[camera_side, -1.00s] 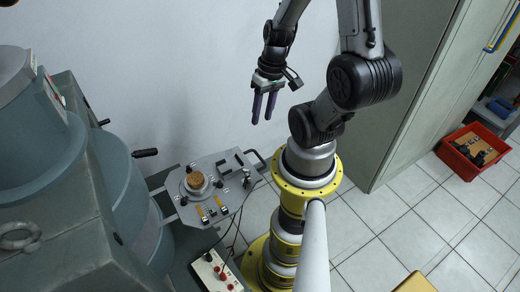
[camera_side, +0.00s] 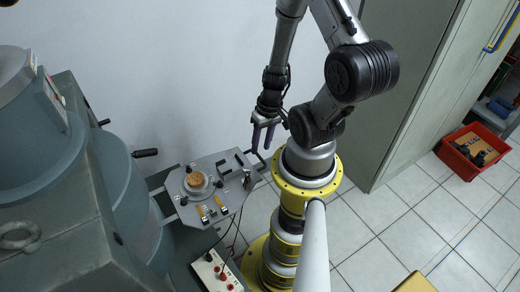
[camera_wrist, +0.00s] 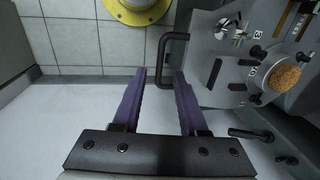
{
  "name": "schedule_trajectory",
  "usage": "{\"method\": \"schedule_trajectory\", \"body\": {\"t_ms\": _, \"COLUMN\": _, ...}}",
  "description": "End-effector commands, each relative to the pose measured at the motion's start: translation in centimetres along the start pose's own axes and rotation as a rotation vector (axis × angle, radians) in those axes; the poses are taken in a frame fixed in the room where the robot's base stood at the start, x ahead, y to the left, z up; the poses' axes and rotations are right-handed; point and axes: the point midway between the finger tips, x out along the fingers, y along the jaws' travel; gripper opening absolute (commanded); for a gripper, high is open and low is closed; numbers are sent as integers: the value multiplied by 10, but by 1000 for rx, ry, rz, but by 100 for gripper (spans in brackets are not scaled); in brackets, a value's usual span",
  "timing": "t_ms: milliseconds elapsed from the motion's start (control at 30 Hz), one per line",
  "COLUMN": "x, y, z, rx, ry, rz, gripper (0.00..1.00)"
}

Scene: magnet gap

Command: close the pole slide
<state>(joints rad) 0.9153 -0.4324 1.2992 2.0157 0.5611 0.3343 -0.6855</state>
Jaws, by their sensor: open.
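The pole slide (camera_side: 213,172) is a grey plate standing out to the right of the big blue-grey magnet (camera_side: 128,185), with bare rails showing between them. It carries a round cork-coloured disc (camera_side: 196,180) and small fittings. Its black U-shaped handle (camera_wrist: 163,50) is on the end away from the magnet. My gripper (camera_side: 261,151) points down close to this handle in the side view, with purple fingers open and empty. In the wrist view the handle lies just beyond my gripper's fingertips (camera_wrist: 158,76), roughly between them; I cannot tell whether they touch.
A control box (camera_side: 217,272) with red knobs and cables sits below the slide. A black lever (camera_side: 145,153) sticks out of the magnet. The white wall is behind. A grey cabinet (camera_side: 415,100) and a red crate (camera_side: 474,152) stand at the right, clear of the slide.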

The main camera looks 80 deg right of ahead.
Motion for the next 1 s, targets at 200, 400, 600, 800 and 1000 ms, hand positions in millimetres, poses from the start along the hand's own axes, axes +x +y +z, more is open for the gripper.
{"method": "schedule_trajectory", "body": {"t_ms": 200, "x": 19, "y": 0, "z": -1, "rx": -2, "ry": 1, "rz": -1, "gripper": 42}}
{"method": "schedule_trajectory", "body": {"t_ms": 400, "x": 26, "y": 0, "z": 0, "rx": -1, "ry": 1, "rz": -1, "gripper": 42}}
{"method": "schedule_trajectory", "body": {"t_ms": 600, "x": 26, "y": 0, "z": 0, "rx": -1, "ry": 1, "rz": -1, "gripper": 42}}
{"method": "schedule_trajectory", "body": {"t_ms": 800, "x": 26, "y": 0, "z": 0, "rx": -1, "ry": 0, "rz": -1, "gripper": 14}}
{"method": "schedule_trajectory", "body": {"t_ms": 1000, "x": 26, "y": 0, "z": 0, "rx": -1, "ry": 0, "rz": -1, "gripper": 0}}
